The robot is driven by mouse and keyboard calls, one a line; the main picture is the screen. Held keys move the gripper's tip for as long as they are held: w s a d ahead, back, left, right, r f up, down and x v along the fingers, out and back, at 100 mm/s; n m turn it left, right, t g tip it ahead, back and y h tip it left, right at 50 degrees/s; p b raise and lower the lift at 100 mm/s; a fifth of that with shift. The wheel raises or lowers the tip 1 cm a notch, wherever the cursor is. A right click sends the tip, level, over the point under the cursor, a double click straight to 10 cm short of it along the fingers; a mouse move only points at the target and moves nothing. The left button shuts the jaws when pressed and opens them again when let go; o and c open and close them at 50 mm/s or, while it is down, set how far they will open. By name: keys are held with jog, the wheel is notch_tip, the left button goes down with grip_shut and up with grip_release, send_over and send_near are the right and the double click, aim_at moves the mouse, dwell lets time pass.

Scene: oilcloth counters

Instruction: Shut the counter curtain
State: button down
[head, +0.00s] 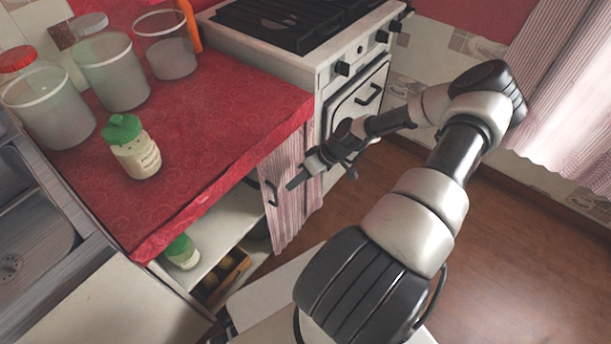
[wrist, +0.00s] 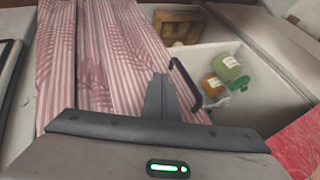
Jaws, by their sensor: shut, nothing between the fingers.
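The counter curtain (head: 291,190) is pink-and-white striped cloth under the red counter, gathered at the end near the stove. It also fills the left and middle of the wrist view (wrist: 98,60). A black curved handle (head: 271,193) is at its left edge; in the wrist view the handle (wrist: 184,80) is just right of my fingers. My gripper (head: 292,184) is shut and empty, in front of the curtain beside the handle. In the wrist view my fingers (wrist: 162,98) point toward the cloth. I cannot tell whether they touch the handle. The cupboard left of the curtain is uncovered.
The open cupboard shelf (head: 214,233) holds a green-lidded jar (head: 182,251), with a wooden crate (head: 228,276) below. The red countertop (head: 215,125) carries clear canisters and a green-lidded jar (head: 134,148). The stove (head: 345,80) stands right of the curtain. Floor (head: 500,240) is clear at right.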

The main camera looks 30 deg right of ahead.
jog(key=shift+s+a+r, duration=0.1)
jog(key=shift+s+a, duration=0.05)
jog(key=shift+a, duration=0.7)
jog(key=shift+s+a+r, duration=0.1)
jog(key=shift+s+a, duration=0.05)
jog(key=shift+a, duration=0.7)
